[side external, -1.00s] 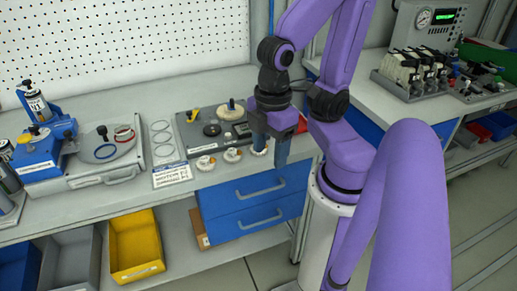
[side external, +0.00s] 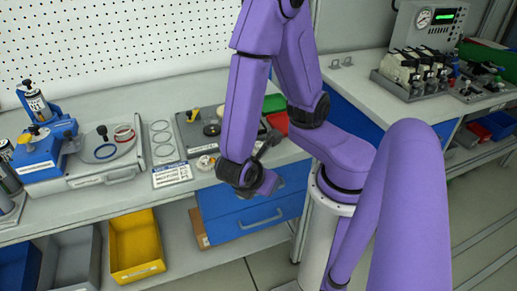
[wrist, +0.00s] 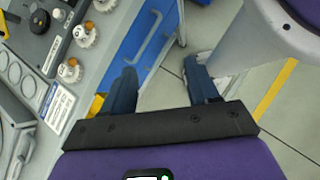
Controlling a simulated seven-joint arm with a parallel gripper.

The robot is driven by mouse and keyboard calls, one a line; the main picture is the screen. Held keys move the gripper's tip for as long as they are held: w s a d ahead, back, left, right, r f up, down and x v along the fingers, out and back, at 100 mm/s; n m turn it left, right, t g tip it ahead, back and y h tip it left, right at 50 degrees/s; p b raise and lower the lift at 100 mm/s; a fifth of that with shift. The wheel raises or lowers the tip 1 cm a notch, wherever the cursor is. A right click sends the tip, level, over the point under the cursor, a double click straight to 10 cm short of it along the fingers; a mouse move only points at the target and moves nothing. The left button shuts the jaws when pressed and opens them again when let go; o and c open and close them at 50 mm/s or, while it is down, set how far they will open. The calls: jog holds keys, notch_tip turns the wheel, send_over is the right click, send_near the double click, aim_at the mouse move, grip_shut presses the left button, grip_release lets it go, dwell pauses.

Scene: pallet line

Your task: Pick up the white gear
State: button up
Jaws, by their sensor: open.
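White toothed pieces with orange-brown centres stand in a row along the bench's front edge. In the wrist view one (wrist: 70,70) is at upper left, a second (wrist: 85,35) is above it, and part of a third (wrist: 104,4) is cut by the top edge. One (side external: 205,162) shows in the side view; my arm hides the others. My gripper (wrist: 160,70) is open and empty, its blue fingers apart. The fingers are right of the pieces in the wrist view, over the drawers and floor, touching none of them. The fingers are hard to make out in the side view.
A dark tray (side external: 188,134) with small parts lies behind the row. A label card with rings (side external: 170,174) lies left of it. Blue drawers (side external: 225,220) are under the bench, with a yellow bin (side external: 136,265) at lower left. Green and red bins (side external: 275,122) stand behind my arm.

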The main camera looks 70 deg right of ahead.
notch_tip(320, 180, down, 5)
jog(key=w+d+n+t+h, duration=0.1)
jog(key=d+n+t+h, duration=0.15)
jog(key=n+h, duration=0.2)
jog(key=n+t+h, duration=0.1)
jog(key=t+h, duration=0.1)
jog(key=t, duration=0.1)
send_near(258, 147)
jog(key=d+f, duration=0.1)
jog(key=d, duration=0.2)
jog(key=shift+n+t, duration=0.25)
jog(key=shift+t, duration=0.1)
jog(key=shift+w+x, duration=0.15)
jog(key=shift+x, duration=1.35)
jog(key=shift+w+x, duration=0.2)
jog(key=shift+x, duration=1.3)
jog(key=shift+a+r, duration=0.1)
jog(key=shift+r, duration=0.1)
grip_shut()
